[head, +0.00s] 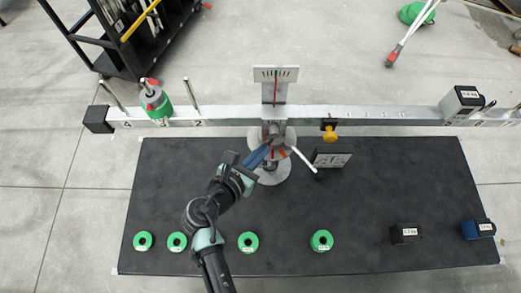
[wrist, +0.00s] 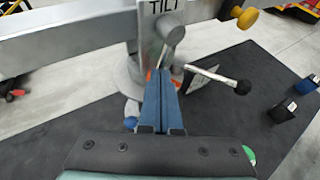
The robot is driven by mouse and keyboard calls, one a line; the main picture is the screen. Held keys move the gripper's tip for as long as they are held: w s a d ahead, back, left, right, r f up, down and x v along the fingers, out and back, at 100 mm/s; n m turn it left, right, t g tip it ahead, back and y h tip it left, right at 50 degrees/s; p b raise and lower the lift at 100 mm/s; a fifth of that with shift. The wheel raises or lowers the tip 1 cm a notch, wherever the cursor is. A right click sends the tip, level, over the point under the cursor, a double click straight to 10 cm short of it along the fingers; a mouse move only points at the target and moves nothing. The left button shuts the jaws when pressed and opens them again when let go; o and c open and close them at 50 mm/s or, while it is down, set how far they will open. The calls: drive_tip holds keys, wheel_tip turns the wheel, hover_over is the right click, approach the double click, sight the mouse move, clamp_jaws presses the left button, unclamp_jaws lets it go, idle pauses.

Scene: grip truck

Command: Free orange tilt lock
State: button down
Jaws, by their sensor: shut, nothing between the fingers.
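A balance beam (head: 370,113) stands on a central post, with a TILT label (wrist: 163,6) above the hub in the wrist view. Small orange-red parts (wrist: 149,76) show at the hub, mostly hidden behind my fingers; I cannot tell their full shape. A grey lever with a black ball end (wrist: 243,87) sticks out to the right of the hub, and a pale lever (head: 303,159) shows there in the head view. My gripper (head: 266,148) is shut and empty, its blue fingers (wrist: 161,72) pointing at the hub, close to the post; contact cannot be told.
A yellow-orange knob (head: 329,136) sits under the beam to the right. A small sign (head: 331,160) stands beside the post. Green ring weights (head: 248,242) and dark block weights (head: 404,233) lie along the front of the black mat (head: 365,215). A cart (head: 120,45) stands back left.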

drive_tip(key=shift+d+f+n+h+p, duration=0.35)
drive_tip(key=shift+d+f+n+h, duration=0.05)
drive_tip(key=shift+d+h, duration=0.1)
drive_tip(key=shift+r, duration=0.15)
